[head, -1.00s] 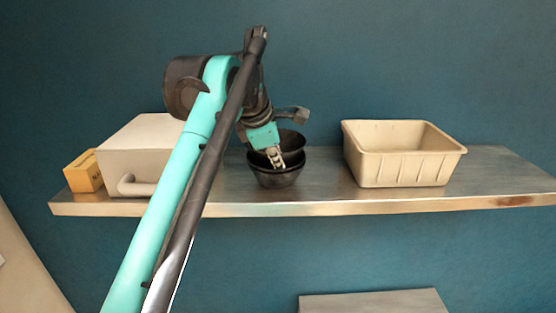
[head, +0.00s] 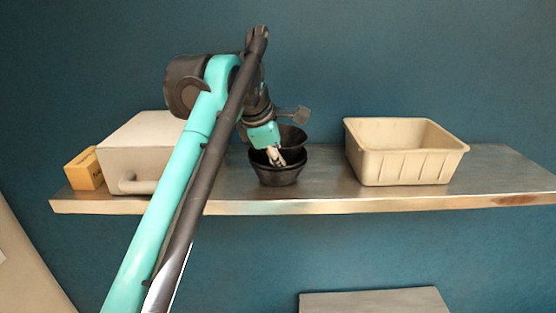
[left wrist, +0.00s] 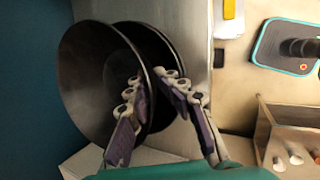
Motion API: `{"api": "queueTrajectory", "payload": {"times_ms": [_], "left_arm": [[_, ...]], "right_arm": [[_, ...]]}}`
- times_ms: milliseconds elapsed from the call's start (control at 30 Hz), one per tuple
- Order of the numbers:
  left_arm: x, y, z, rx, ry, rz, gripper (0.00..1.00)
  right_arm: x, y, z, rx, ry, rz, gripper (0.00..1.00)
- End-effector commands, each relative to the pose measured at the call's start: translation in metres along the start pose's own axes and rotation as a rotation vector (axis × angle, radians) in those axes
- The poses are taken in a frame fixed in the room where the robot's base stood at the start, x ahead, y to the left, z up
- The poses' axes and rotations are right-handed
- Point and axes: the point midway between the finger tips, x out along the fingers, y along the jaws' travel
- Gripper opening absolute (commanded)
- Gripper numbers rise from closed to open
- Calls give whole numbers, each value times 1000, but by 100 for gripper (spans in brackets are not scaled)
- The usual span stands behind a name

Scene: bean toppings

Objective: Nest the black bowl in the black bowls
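A black bowl (head: 293,136) is tilted on its side above and behind the stacked black bowls (head: 278,178) on the shelf. My left gripper (head: 275,157) reaches down from above, its fingertips in front of the tilted bowl and over the lower bowls' opening. In the left wrist view, the fingers (left wrist: 152,82) close on the rim of the tilted bowl (left wrist: 88,80), one inside it and one outside. The rim of the lower bowls (left wrist: 165,50) shows just behind it, partly hidden. Whether the tilted bowl touches them is unclear. My right gripper is out of view.
On the metal shelf (head: 320,190), a beige bin (head: 405,168) stands to the right, with free room between it and the bowls. A white box with a handle (head: 140,150) and a small yellow box (head: 84,170) stand at left, partly behind my arm.

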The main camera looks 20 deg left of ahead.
Motion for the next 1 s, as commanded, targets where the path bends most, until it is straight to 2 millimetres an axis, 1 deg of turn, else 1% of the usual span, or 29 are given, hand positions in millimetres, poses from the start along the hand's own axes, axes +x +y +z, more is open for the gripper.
{"api": "queueTrajectory", "payload": {"times_ms": [33, 300, 433, 567, 700, 800, 900, 1000], "left_arm": [[1, -4, 0, 1, 1, -13, 29], [1, -4, 0, 1, 1, -13, 29], [-6, -4, 0, 0, 0, -12, 29], [-27, -2, -1, -1, 1, -9, 29], [-59, 0, -2, -2, 1, -7, 29], [-79, 2, -2, -2, 0, -5, 29], [-95, 4, -2, -3, 0, -4, 29], [-106, 4, -2, -3, -1, -4, 29]], "right_arm": [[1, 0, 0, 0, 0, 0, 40], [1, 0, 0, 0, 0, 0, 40], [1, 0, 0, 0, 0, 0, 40], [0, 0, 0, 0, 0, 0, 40], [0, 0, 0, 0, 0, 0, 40], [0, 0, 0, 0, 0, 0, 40], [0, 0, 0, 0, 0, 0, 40], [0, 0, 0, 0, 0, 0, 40]]}}
